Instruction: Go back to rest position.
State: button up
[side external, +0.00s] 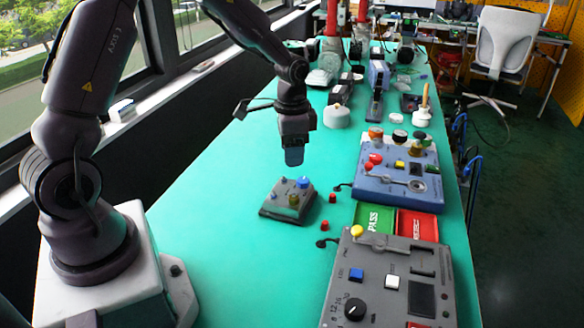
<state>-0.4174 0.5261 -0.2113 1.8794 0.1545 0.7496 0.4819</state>
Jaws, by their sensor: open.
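My gripper (294,156) hangs from my arm above the green table, pointing down. It is open, and I see nothing held in it. A small grey valve positioner box (288,200) with blue and brass-coloured fittings on top sits on the table below and slightly left of the gripper. There is a clear gap between the gripper and the box.
Two small red caps (332,198) lie right of the box. A green PASS tray (374,217) and a red REJECT tray (418,226) lie between a blue test unit (397,184) and a grey control panel (385,285). The left table area (215,225) is clear.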

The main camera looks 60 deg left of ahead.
jog(key=shift+r, duration=0.55)
jog(key=s+d+r+n+t, duration=0.2)
jog(key=s+d+r, duration=0.2)
jog(key=s+r, duration=0.4)
jog(key=s+d+r+n+t, duration=0.2)
jog(key=s+d+r, duration=0.3)
jog(key=s+r, duration=0.4)
jog(key=shift+s+d+r+t, duration=0.3)
jog(key=shift+s+t, duration=0.5)
jog(key=shift+s, duration=0.1)
